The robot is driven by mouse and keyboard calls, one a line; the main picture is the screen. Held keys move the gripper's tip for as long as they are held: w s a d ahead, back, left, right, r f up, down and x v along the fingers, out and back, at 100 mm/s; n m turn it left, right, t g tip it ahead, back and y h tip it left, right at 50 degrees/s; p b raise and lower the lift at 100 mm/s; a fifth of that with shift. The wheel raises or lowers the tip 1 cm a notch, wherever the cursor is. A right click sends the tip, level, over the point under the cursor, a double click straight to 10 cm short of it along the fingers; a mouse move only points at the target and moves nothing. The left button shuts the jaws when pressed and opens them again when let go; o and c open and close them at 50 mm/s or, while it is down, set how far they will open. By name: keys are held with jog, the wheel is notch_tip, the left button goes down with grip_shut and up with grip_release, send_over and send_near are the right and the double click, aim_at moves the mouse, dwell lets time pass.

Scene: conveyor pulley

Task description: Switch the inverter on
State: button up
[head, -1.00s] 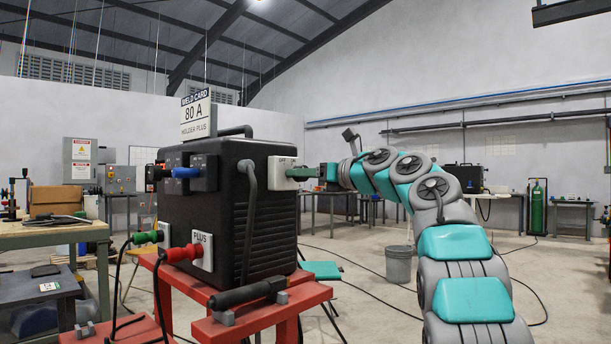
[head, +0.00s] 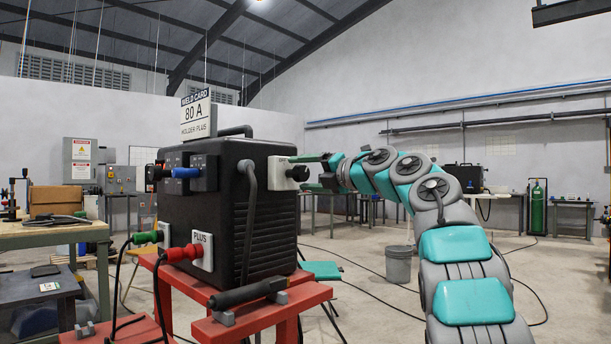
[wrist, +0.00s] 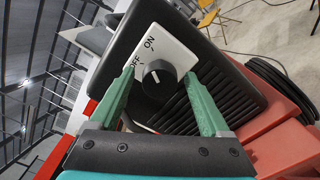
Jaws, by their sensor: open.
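The inverter is a black box (head: 225,210) on a red stand. Its white switch plate (head: 277,175) with a round black knob (head: 298,173) is on the right side. My gripper (head: 302,172) is open, with one green finger above and one below the knob in the head view. In the wrist view the fingers (wrist: 157,82) stand to either side of the knob, apart from it.
The red stand (head: 265,312) also carries a black holder (head: 245,293). Red (head: 183,254) and green (head: 146,237) plugs sit on the inverter's front. A grey bucket (head: 398,263) and cables lie on the floor at right.

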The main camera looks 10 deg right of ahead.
aim_at(305, 174)
jog(key=o, duration=0.3)
jog(key=shift+b+v, duration=0.8)
jog(key=shift+v, duration=1.3)
jog(key=v, duration=0.2)
jog(key=shift+s+d+b, duration=0.25)
jog(key=shift+s+b, duration=0.05)
jog(key=shift+s, duration=0.05)
